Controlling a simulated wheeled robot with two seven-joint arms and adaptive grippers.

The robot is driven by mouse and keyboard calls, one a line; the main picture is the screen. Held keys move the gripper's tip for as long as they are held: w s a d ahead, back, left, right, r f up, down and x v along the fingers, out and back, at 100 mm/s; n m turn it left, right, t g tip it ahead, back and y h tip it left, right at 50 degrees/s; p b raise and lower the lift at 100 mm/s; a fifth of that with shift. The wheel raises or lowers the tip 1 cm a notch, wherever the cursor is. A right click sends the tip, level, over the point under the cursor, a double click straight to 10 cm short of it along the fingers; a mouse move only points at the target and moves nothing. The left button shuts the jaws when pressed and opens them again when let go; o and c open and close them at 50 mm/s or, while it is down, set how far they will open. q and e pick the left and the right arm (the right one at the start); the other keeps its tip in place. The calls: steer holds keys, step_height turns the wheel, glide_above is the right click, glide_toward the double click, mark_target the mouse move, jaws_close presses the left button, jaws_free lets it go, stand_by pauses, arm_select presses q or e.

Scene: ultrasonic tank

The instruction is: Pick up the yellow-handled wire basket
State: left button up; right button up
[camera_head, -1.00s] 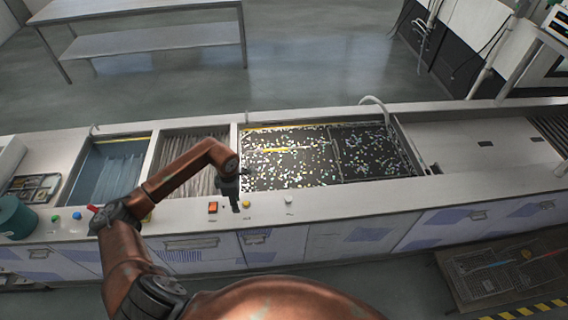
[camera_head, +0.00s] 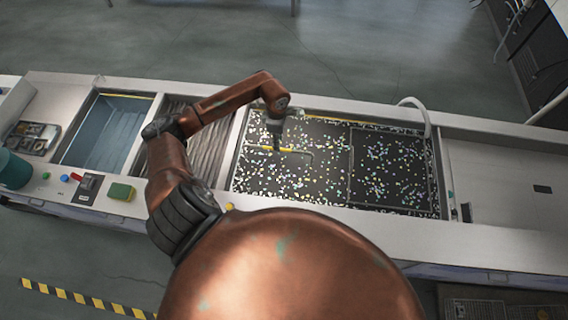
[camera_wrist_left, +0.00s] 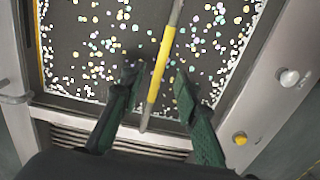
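The yellow handle (camera_head: 288,150) of the wire basket lies over the right-hand, speckle-filled tank in the head view. In the left wrist view the yellow grip (camera_wrist_left: 157,80) sits on a thin grey bar and runs between my fingers. The basket's wire body is hard to make out among the speckles. My left gripper (camera_head: 275,143) points down over the handle. Its two green fingers (camera_wrist_left: 157,74) are open, one on each side of the yellow grip, with gaps to both. My right gripper is not in view.
The speckled tank's metal rim (camera_head: 330,205) surrounds the handle. A blue-water tank (camera_head: 103,135) lies left.

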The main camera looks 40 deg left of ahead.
arm_select(q)
step_height(320, 180, down, 4)
steer(key=shift+s+p, duration=0.15)
steer(key=shift+p, duration=0.65)
step_height(320, 180, down, 2)
steer(key=shift+s+a+f, duration=0.1)
steer(key=shift+a+f, duration=0.05)
steer(key=shift+f, duration=0.1)
steer(key=shift+w+f, duration=0.1)
steer(key=shift+w, duration=0.1)
steer(key=shift+c, duration=0.3)
steer(key=shift+s, duration=0.1)
steer(key=c, duration=0.6)
jaws_close()
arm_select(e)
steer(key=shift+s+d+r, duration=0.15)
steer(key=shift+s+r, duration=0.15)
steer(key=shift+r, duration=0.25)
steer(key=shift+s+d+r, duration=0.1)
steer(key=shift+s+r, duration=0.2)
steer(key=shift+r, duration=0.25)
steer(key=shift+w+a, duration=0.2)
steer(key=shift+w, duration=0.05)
